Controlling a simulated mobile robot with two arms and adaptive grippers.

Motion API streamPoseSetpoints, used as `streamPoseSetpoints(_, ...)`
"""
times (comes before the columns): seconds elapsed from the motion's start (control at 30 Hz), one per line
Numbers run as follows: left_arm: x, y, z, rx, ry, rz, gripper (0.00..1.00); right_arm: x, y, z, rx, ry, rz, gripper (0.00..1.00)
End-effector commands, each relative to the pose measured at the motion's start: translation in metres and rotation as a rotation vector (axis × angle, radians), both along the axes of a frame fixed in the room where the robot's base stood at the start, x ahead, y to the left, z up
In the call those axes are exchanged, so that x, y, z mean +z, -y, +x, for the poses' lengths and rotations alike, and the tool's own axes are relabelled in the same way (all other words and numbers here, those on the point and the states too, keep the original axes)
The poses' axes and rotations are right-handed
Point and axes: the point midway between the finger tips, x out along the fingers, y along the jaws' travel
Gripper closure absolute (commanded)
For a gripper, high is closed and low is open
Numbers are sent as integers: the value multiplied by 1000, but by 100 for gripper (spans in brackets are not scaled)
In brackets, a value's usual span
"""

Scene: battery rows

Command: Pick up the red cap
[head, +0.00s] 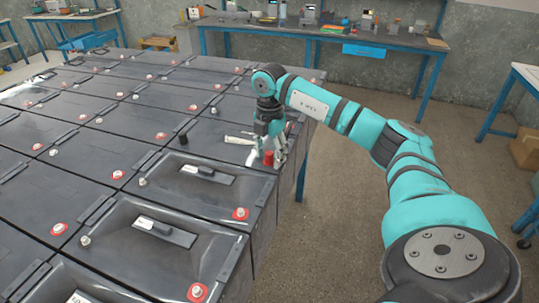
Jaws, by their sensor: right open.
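The red cap (268,159) is a small red cylinder near the right edge of the battery rows (110,150). My right gripper (266,157) points down at the cap, with its fingers around or just beside it; I cannot tell whether they touch it. The gripper is open. A white object (240,140) lies on the battery top just left of the gripper, and another pale piece (251,157) is close to the cap. My left gripper is not in view.
A black cap (183,139) stands on a battery to the left. Red and grey terminals (240,213) stick up across the batteries. A blue-legged workbench (320,33) with small items stands behind. Open floor (340,200) lies right of the batteries.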

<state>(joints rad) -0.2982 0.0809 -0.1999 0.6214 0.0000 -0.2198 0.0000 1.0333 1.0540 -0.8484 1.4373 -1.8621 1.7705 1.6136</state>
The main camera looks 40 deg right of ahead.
Motion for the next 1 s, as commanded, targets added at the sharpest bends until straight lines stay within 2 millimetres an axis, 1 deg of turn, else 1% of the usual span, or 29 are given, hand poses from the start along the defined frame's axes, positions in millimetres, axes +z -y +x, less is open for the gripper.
streamPoseSetpoints(0.13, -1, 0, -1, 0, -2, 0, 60, 0, 0, 0, 0, 0, 0, 47)
streamPoseSetpoints(0.17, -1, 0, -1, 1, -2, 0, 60, 0, 0, 0, 0, 0, 0, 48)
streamPoseSetpoints(0.4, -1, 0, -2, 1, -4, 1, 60, 0, 0, 0, 0, 0, -1, 80)
streamPoseSetpoints(0.47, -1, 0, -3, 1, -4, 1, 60, 0, 0, 0, 0, 0, -1, 87)
streamPoseSetpoints(0.83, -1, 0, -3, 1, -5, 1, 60, 1, 0, 0, -1, 0, -1, 87)
streamPoseSetpoints(1.0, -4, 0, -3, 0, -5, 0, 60, 9, 0, 1, -1, 3, 0, 87)
